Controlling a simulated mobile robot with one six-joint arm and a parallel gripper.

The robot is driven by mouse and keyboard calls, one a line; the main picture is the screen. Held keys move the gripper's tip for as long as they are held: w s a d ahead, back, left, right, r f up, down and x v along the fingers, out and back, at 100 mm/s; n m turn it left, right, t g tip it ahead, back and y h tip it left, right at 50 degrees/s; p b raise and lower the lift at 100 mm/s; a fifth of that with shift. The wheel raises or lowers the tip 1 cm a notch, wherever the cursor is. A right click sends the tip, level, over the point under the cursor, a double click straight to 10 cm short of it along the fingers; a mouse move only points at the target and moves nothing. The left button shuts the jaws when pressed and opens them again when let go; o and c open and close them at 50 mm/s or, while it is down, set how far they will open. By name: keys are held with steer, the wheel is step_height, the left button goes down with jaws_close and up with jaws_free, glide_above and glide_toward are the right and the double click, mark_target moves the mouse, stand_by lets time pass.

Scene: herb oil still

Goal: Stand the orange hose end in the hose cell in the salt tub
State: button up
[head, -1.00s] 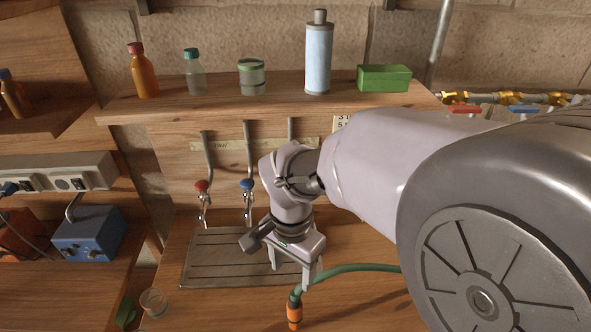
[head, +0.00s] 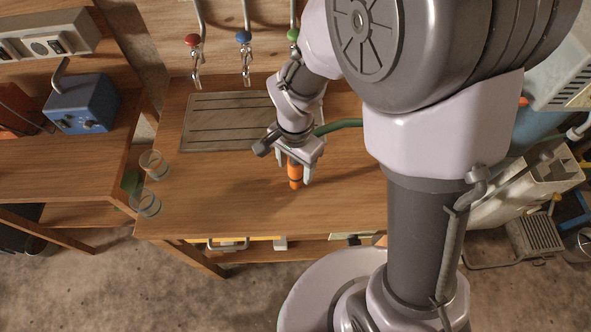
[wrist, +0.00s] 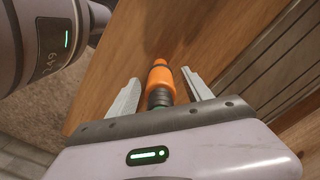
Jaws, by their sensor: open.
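The orange hose end (head: 295,172) is on the wooden bench, joined to a green hose (head: 340,126) that runs off to the right behind my arm. My gripper (head: 293,176) is open, with one finger on each side of the hose end. In the wrist view the orange hose end (wrist: 161,76) shows between the two fingers (wrist: 160,92), with gaps on both sides. A white container (head: 530,185) stands low at the right; I cannot tell whether it is the salt tub. No hose cell can be made out.
A grooved drain plate (head: 215,125) lies behind my gripper, below several taps (head: 243,40). A blue box (head: 80,103) sits on the left bench. The bench front (head: 220,210) is clear.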

steer(key=shift+c, duration=0.5)
jaws_close()
steer(key=shift+r, duration=0.15)
